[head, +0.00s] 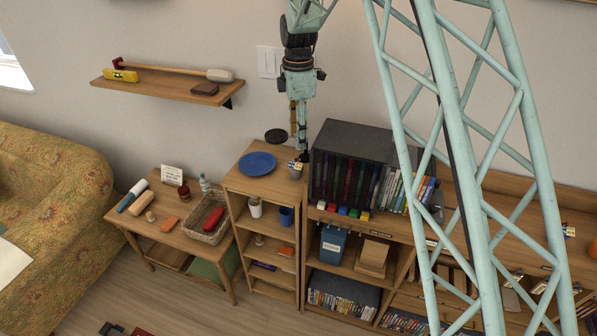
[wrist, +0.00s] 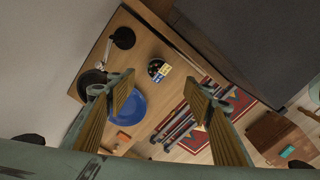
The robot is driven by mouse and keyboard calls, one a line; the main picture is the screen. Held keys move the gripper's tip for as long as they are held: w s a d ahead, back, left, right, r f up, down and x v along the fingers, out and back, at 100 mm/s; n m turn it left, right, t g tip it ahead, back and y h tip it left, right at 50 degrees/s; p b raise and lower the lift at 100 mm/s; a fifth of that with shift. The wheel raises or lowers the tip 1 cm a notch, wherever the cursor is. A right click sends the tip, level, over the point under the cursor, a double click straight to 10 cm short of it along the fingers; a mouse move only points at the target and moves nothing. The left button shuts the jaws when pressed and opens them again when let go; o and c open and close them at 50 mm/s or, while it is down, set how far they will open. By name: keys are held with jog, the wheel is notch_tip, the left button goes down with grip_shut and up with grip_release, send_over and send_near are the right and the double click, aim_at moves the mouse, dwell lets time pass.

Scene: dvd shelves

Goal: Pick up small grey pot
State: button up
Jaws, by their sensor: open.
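The small grey pot (head: 295,174) stands on top of the narrow wooden shelf unit, right of the blue plate. A small multicoloured cube (head: 295,165) shows at its top. In the wrist view the pot (wrist: 154,70) appears dark and round, with the cube (wrist: 163,70) at its right side; whether the cube is inside it is hard to tell. My gripper (head: 300,150) points down just above and beside the pot. In the wrist view my gripper (wrist: 160,88) has its two fingers wide apart with nothing between them, and the pot shows beyond their tips.
The blue plate (head: 257,163) lies left of the pot. A black round object (head: 276,136) is behind it by the wall. A tall dark case of discs (head: 355,165) stands close on the right. A wall shelf (head: 170,84) is up left.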

aim_at(296, 165)
jog(key=shift+w+a+f, duration=0.25)
jog(key=shift+w+f, duration=0.05)
jog(key=shift+f, duration=0.4)
jog(key=shift+f, duration=4.3)
jog(key=shift+f+p, duration=0.5)
jog(key=shift+f, duration=2.1)
jog(key=c, duration=1.1)
